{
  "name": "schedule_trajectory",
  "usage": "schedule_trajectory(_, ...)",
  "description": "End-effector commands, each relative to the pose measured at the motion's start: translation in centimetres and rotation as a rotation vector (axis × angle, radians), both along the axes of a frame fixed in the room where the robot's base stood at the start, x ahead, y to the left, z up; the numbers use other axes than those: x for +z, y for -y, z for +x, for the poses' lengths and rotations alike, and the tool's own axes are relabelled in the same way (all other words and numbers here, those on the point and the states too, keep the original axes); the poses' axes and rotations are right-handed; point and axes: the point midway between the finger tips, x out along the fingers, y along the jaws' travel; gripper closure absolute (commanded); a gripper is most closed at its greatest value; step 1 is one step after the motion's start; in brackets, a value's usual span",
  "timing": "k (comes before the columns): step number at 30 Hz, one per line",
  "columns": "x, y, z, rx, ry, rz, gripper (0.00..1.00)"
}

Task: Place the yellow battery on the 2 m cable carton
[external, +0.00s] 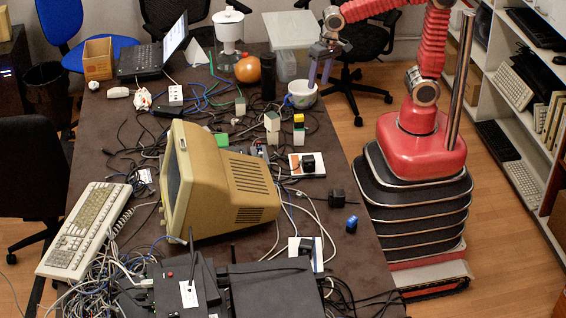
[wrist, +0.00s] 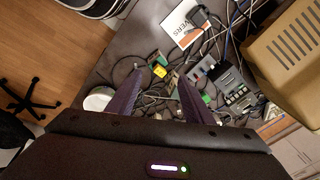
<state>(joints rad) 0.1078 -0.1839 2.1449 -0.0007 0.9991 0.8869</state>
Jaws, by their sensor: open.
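The yellow battery (external: 298,120) appears as a small block with a yellow top and dark side, on or against a small pale-green and white carton in the external view. In the wrist view the yellow battery (wrist: 160,71) lies between and beyond my fingertips. Similar small cartons stand nearby, one (external: 272,121) just left of it and one (external: 240,106) farther back. Their labels are too small to read, so I cannot tell which is the 2 m cable carton. My gripper (external: 319,82) is open and empty, pointing down above the table's right edge near the white pot; it also frames the wrist view (wrist: 156,76).
A white pot (external: 302,94) is beside my fingers. A beige monitor (external: 225,180) fills the table's middle. Cards with black blocks (external: 308,163), a blue-topped item (external: 351,224) and an orange round object (external: 247,69) lie around. Tangled cables cover much of the table.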

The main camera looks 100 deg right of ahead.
Motion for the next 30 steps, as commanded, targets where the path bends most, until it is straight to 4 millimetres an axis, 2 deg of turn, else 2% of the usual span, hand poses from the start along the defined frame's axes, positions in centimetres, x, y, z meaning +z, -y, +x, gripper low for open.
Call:
schedule_trajectory(9, 2.4, -2.1, -5.0, 0.385, 0.120, -0.096, 0.53)
schedule_trajectory(18, 3.1, -3.6, -9.5, 0.739, 0.223, -0.221, 0.53)
schedule_trajectory(24, 3.0, -4.2, -11.4, 0.909, 0.268, -0.295, 0.53)
schedule_trajectory(30, 2.9, -4.3, -11.8, 0.950, 0.276, -0.312, 0.53)
